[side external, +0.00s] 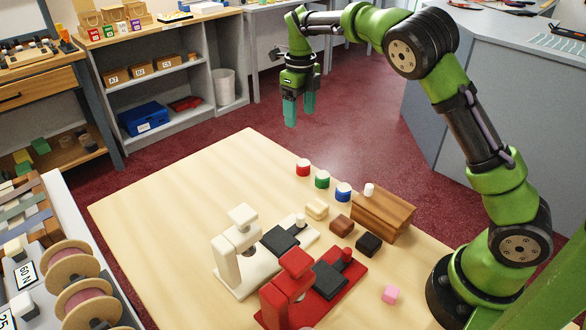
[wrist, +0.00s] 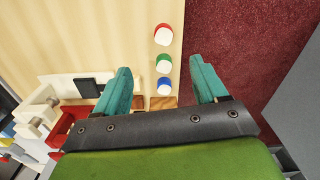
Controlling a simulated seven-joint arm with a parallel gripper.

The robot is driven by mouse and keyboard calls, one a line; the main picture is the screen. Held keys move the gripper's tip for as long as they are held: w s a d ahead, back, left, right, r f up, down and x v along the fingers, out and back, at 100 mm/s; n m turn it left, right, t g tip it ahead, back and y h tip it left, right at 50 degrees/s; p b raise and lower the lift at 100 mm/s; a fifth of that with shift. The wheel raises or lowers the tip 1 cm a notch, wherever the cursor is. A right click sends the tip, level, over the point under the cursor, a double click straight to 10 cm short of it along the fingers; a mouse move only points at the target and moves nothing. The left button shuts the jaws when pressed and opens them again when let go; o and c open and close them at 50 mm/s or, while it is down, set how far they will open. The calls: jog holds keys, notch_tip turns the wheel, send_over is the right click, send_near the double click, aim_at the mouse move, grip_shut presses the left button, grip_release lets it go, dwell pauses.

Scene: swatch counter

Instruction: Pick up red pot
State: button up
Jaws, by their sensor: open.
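The red pot (side external: 303,167) is a small round pot with a red band and a white top. It stands on the light wooden table at the far end of a row with a green pot (side external: 322,179) and a blue pot (side external: 343,191). In the wrist view the red pot (wrist: 163,35) is at the top centre, beyond the green pot (wrist: 163,63) and blue pot (wrist: 164,86). My gripper (side external: 298,110) is open and empty, raised above the table's far side. In the wrist view its teal fingers (wrist: 160,72) are spread wide on either side of the pot row.
A cream device (side external: 238,262) and a red device (side external: 290,290) stand in front. The table's left part (side external: 165,205) is clear.

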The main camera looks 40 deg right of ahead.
send_over(302, 164)
jog(key=f, duration=1.1)
jog(key=shift+w+a, duration=0.1)
jog(key=shift+a, duration=0.15)
jog(key=shift+s+d+f, duration=0.1)
jog(key=shift+d+f, duration=0.1)
jog(key=shift+f, duration=1.15)
jog(key=shift+s+d+f, duration=0.1)
jog(key=shift+d+f, duration=0.05)
jog(key=shift+f, duration=1.15)
jog(key=c, duration=1.2)
